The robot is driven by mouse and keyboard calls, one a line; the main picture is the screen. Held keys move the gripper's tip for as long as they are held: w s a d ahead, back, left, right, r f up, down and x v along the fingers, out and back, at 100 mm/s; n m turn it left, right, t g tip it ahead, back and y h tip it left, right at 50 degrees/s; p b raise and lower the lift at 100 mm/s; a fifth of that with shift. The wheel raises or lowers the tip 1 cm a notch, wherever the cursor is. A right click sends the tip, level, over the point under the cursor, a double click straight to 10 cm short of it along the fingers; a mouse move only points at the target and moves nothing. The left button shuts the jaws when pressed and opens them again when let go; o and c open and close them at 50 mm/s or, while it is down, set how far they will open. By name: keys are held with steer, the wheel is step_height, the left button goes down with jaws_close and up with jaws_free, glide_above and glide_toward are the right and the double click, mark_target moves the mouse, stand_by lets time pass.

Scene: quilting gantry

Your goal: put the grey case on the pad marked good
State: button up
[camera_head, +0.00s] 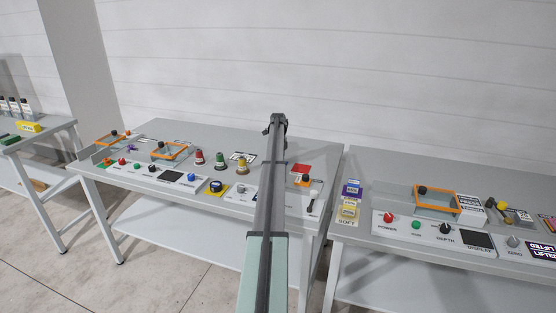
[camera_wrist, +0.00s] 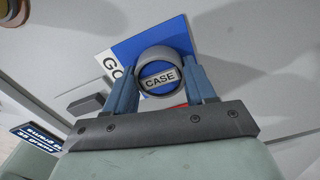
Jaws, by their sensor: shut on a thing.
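In the wrist view, my gripper (camera_wrist: 163,72) is shut on the grey case (camera_wrist: 159,79), a round piece with a grey rim and a label reading CASE. A blue pad (camera_wrist: 128,48) shows behind the case, with a white strip lettered "GO"; the case and finger hide the rest of the word. I cannot tell whether the case touches the pad or is held above it. In the head view, my arm hides the gripper, the case and this pad.
A control panel (camera_head: 160,175) runs along the front. A second table (camera_head: 400,175) stands to the right.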

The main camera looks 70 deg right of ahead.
steer(key=shift+f, duration=0.15)
steer(key=o, duration=1.1)
steer(key=shift+o, duration=0.2)
step_height(320, 180, up, 12)
steer(key=shift+r, duration=0.2)
